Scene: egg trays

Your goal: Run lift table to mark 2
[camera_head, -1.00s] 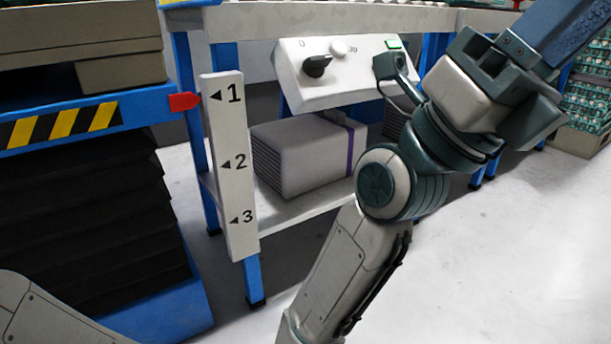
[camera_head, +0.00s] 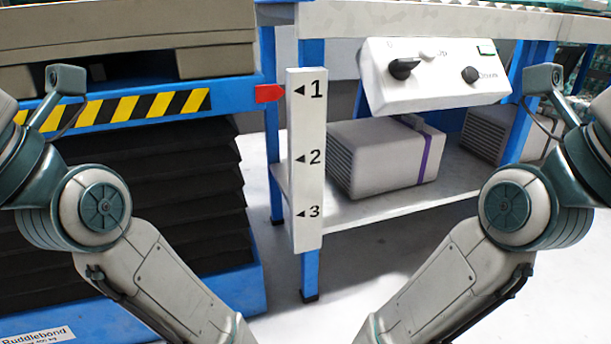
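The lift table (camera_head: 233,98) stands at the left, with a blue top frame, black-and-yellow stripes and a black bellows below. Its red pointer (camera_head: 269,94) is level with mark 1 on the white scale post (camera_head: 309,240), which carries marks 1, 2 and 3 from top to bottom. The white control box (camera_head: 425,97) is right of the post. It has a black knob (camera_head: 404,68) at left, a pale button at the top, a black knob (camera_head: 470,75) labelled Down, and a green patch. Both my arms show at the sides, but their gripper fingers are outside the view.
A grey ribbed box with a purple band (camera_head: 372,160) sits on the white shelf (camera_head: 375,208) below the control box. A similar box (camera_head: 487,132) is farther right. Grey-brown cartons or pallets (camera_head: 100,45) rest on the lift table. The floor in the middle is clear.

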